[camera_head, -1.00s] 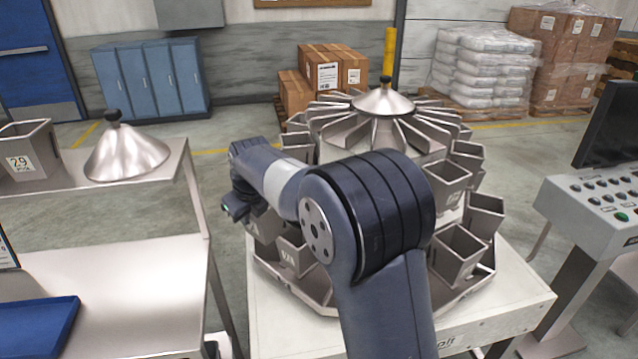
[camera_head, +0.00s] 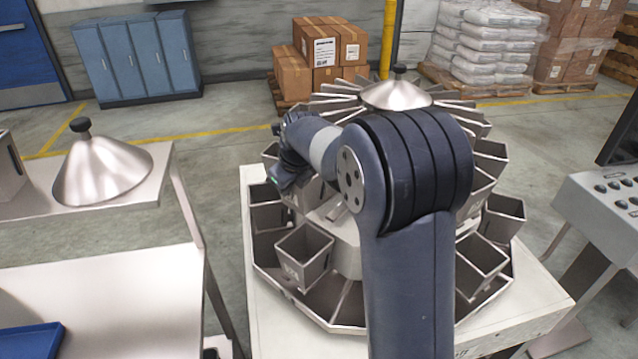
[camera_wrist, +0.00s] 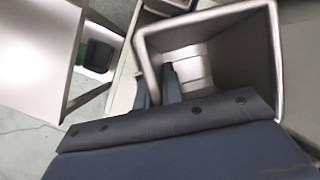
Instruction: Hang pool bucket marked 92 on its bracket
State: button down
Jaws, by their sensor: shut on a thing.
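In the wrist view, a grey metal bucket (camera_wrist: 272,55) with a square open mouth fills the upper right. My gripper (camera_wrist: 160,88) is shut on its left wall, one finger outside and one inside. Its label is not visible, so I cannot read a 92. In the head view, my gripper's end (camera_head: 287,180) is at the left side of the round weigher, above its ring of buckets. The weigher's cone top (camera_head: 395,94) shows behind. I cannot make out the empty bracket.
A marked bucket (camera_head: 305,258) stands at the weigher's front left, and more buckets (camera_head: 483,262) are at the right. A steel bench (camera_head: 95,275) with a shelf and cone (camera_head: 100,172) is at left. A control console (camera_head: 610,205) is at right. Open floor lies between bench and weigher.

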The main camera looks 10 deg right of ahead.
aim_at(319, 188)
jog(key=d, duration=0.3)
jog(key=shift+d, duration=0.1)
jog(key=d+p, duration=0.1)
jog(key=d, duration=0.3)
jog(key=shift+r, duration=0.15)
jog(key=shift+d+f+p, duration=0.2)
jog(key=shift+f+p, duration=0.2)
jog(key=shift+f, duration=0.45)
jog(key=c, duration=2)
grip_release()
jog(key=shift+f, duration=0.25)
jog(key=o, duration=0.5)
jog(key=shift+c, duration=0.2)
